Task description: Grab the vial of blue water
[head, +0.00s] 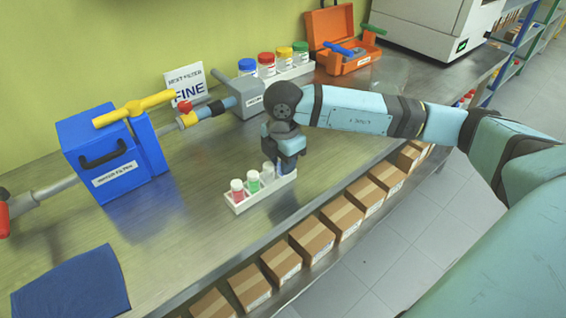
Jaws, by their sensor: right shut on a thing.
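A small white vial rack (262,198) stands near the front edge of the metal bench. It holds a red vial (238,192) at its left end and a green vial (254,183) beside it. Another white-capped vial (267,174) stands to their right, close to my gripper. My right gripper (282,165) points down over the right end of the rack. It is shut on the vial of blue water (281,169), which is mostly hidden by the fingers. I cannot tell whether that vial is still seated in the rack. My left gripper is not in view.
A blue filter box (100,160) with a yellow handle and pipe stands at left. Behind are a "FINE" sign (186,87), a rack of colour-capped jars (290,72) and an open orange case (345,60). A blue cloth (72,287) lies front left. Boxes line the shelf below.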

